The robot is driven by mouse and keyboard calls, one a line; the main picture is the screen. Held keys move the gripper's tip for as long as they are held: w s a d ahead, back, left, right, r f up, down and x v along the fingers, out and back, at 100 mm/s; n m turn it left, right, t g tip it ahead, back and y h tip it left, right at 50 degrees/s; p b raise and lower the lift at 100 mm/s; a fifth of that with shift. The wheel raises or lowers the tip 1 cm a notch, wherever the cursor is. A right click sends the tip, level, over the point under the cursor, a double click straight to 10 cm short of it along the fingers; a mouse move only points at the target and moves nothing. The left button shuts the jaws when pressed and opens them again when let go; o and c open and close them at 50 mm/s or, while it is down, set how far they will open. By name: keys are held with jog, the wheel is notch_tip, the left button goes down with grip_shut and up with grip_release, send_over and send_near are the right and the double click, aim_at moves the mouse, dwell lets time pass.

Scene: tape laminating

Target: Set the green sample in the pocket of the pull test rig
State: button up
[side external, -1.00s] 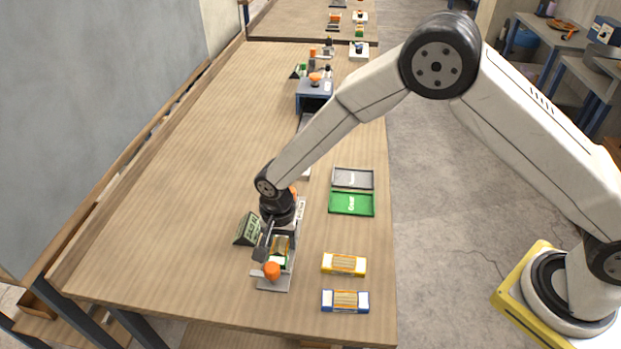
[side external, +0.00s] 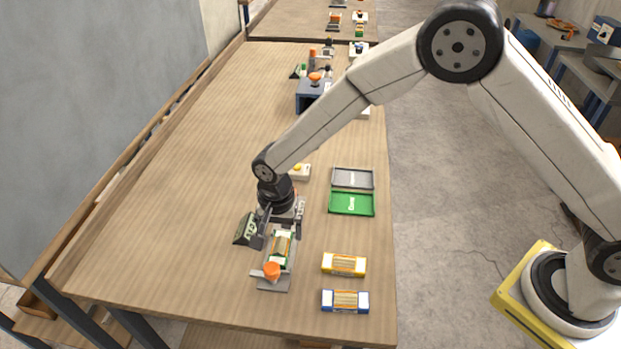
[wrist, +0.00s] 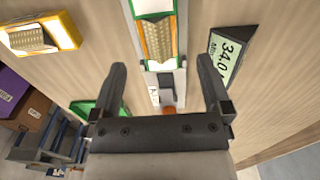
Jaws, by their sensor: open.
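The green sample (side external: 282,247), a strip with green and white ends and a tan ribbed middle, lies lengthwise on the grey bed of the pull test rig (side external: 272,284). In the wrist view the sample (wrist: 157,40) shows at top centre, beyond the fingertips and apart from them. My gripper (side external: 277,229) is open and empty at the sample's far end, over the rig. In the wrist view its two fingers (wrist: 164,82) stand wide apart with the rig's bed between them. Whether the sample is fully down in the pocket I cannot tell.
An orange knob (side external: 272,270) stands at the rig's near end. A display (side external: 246,230) reading about 34 stands left of the rig. Yellow (side external: 344,264) and blue (side external: 345,301) samples lie to the right, with green (side external: 352,204) and grey (side external: 353,178) trays behind. The table's left side is clear.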

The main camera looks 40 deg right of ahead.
jog(key=shift+r, duration=2.15)
jog(key=shift+d+r, duration=0.25)
jog(key=shift+d, duration=0.3)
jog(key=s+d+r+n+t, duration=0.1)
jog(key=s+d+r+n, duration=0.2)
jog(key=s+d, duration=0.5)
jog(key=s+d+r+n+t, duration=0.1)
jog(key=s+d+r+n, duration=0.2)
jog(key=d, duration=1)
jog(key=s+n, duration=0.3)
jog(key=s, duration=0.1)
jog(key=shift+s+r+t, duration=0.3)
jog(key=shift+s, duration=0.1)
